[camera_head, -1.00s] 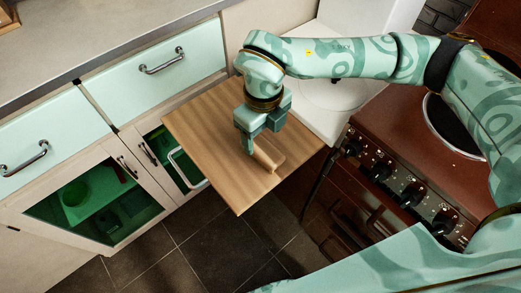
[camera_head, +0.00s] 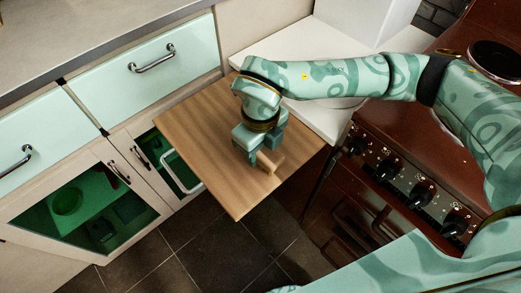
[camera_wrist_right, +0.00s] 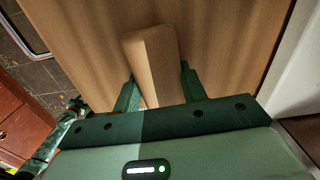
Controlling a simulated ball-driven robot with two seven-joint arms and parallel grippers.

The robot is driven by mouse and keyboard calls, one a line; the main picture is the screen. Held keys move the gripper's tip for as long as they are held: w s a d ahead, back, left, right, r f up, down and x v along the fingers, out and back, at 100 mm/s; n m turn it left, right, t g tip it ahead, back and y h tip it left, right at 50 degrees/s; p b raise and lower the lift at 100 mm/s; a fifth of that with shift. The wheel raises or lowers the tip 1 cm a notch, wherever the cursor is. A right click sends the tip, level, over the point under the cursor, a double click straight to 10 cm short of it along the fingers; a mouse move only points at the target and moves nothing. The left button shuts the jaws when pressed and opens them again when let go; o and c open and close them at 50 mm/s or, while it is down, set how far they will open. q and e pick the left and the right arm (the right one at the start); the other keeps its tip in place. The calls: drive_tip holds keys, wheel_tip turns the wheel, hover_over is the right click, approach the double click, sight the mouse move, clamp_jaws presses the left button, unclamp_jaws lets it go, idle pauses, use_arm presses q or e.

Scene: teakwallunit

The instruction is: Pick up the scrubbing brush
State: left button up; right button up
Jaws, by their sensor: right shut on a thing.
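The scrubbing brush (camera_head: 270,161) shows as a plain light-wood block on the wooden pull-out board (camera_head: 205,135). Its end sticks out past my right gripper (camera_head: 261,155), which points down at it from above. In the right wrist view the brush (camera_wrist_right: 153,62) runs between the two green fingers of the right gripper (camera_wrist_right: 158,88), one on each side. The right gripper is shut on the brush. The brush seems to be at the board's surface; I cannot tell if there is a gap under it. Bristles are not visible. My left gripper is not in view.
A brown stove (camera_head: 400,165) with knobs stands right of the board. A white surface (camera_head: 300,50) lies behind it. Mint drawers (camera_head: 140,75) and a glass-fronted cabinet (camera_head: 90,205) are on the left. Dark tiled floor (camera_head: 215,250) lies below the board.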

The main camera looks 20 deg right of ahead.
drive_tip(key=shift+r, duration=0.3)
drive_tip(key=r+p, duration=0.3)
drive_tip(key=r, duration=0.1)
drive_tip(key=shift+s+a+r, duration=0.1)
drive_tip(key=shift+s+a, duration=0.15)
drive_tip(key=shift+a, duration=0.05)
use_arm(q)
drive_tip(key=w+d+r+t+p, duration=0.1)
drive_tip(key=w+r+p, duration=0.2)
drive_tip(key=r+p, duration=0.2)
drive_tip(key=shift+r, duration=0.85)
use_arm(e)
drive_tip(key=s+a+r, duration=0.8)
drive_tip(key=s, duration=0.2)
drive_tip(key=shift+a, duration=0.3)
drive_tip(key=shift+r, duration=0.1)
